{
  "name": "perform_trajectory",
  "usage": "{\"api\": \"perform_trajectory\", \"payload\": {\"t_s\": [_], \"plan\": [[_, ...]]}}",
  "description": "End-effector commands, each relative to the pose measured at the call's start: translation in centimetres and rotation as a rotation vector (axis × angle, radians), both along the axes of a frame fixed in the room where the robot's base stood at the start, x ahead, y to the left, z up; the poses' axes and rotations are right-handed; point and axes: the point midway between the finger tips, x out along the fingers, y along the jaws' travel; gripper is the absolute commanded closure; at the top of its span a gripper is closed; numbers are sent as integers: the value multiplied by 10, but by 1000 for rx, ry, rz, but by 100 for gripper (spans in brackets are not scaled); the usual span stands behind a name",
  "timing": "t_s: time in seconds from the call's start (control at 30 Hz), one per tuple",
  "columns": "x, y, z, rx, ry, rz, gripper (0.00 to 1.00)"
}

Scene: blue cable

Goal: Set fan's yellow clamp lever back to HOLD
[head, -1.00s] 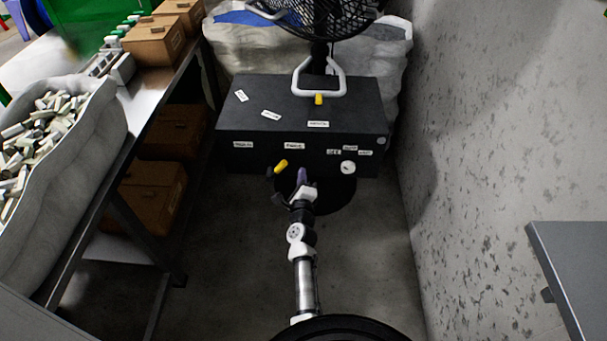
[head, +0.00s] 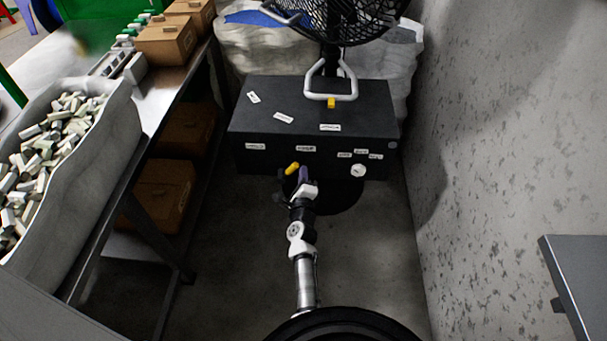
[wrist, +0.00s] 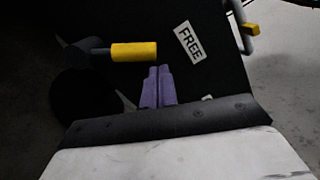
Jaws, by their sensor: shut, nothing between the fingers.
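The yellow clamp lever (head: 292,169) is on the front of the fan's black box (head: 220,155), below the white labels. In the wrist view the lever (wrist: 134,51) is a yellow grip on a dark stem, lying roughly level in the picture, with a label reading FREE (wrist: 189,42) to its right. My gripper (head: 303,174) is in front of the box, just right of the lever. In the wrist view its purple fingers (wrist: 158,86) are together and empty, with their tips close to the lever's right end. I cannot tell whether they touch it.
The fan (head: 335,25) stands behind a white handle with a small yellow part (head: 331,103) on the box top. A white round knob (head: 358,171) is on the box's right front. A bench with a bin of pale blocks (head: 60,150) is left; a concrete wall (head: 480,130) is right.

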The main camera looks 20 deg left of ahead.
Motion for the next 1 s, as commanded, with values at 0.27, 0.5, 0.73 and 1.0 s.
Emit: {"api": "perform_trajectory", "payload": {"t_s": [0.27, 0.5, 0.73, 1.0], "plan": [[-1, 3, 5, -49, -13, -1, 100], [-2, 6, 10, -91, -27, 1, 100], [-4, 14, 20, -196, -55, 1, 100], [-8, 29, 34, -428, -122, 2, 100]]}}
